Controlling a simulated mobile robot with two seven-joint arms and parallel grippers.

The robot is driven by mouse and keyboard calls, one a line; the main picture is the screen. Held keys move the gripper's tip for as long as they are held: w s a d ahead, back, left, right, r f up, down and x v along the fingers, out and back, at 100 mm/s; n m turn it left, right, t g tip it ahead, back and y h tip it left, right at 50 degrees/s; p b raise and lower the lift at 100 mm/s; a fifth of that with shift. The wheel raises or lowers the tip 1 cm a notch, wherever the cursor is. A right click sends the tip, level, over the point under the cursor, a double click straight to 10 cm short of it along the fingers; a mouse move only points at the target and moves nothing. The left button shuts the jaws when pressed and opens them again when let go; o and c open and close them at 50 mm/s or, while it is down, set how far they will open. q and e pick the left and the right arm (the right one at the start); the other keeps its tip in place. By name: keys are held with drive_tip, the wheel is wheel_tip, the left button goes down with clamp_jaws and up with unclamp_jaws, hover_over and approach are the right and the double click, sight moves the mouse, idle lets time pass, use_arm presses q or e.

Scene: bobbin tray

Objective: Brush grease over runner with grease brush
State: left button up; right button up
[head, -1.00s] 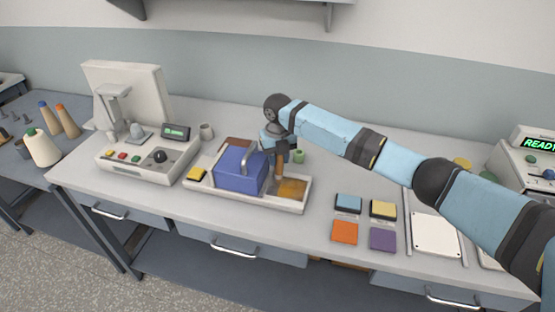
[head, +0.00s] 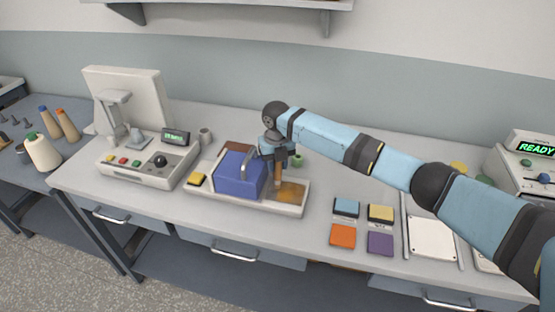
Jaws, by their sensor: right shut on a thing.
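My right gripper (head: 277,150) points down over the cream tray (head: 230,202) and is shut on the grease brush (head: 278,175). The brush is upright, with its lower end at the left side of an amber-brown patch (head: 293,193) in the tray's right part. I cannot tell whether the tip touches the surface. The patch looks like grease over the runner, but the two are hard to tell apart. A blue block with a grey handle (head: 238,175) stands in the tray just left of the brush. My left gripper is out of view.
A small green container (head: 296,160) stands behind the brush. A control console (head: 140,165) stands to the left, and coloured squares (head: 342,236) lie to the right. The bench between tray and squares is clear.

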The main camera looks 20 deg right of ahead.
drive_tip(key=shift+s+a+r+p, duration=0.1)
drive_tip(key=shift+s+a+p, duration=0.35)
drive_tip(key=shift+s+p, duration=0.2)
drive_tip(key=shift+w+d, duration=0.55)
drive_tip(key=shift+w, duration=0.3)
drive_tip(key=shift+s+a+f+p, duration=0.1)
drive_tip(key=shift+s+a+p, duration=0.25)
drive_tip(key=shift+s+p, duration=0.35)
drive_tip(key=shift+s+a+f+p, duration=0.1)
drive_tip(key=shift+s+a+p, duration=0.3)
drive_tip(key=shift+p, duration=0.5)
drive_tip(key=shift+s+a+p, duration=0.45)
drive_tip(key=shift+s+p, duration=0.25)
drive_tip(key=shift+p, duration=0.1)
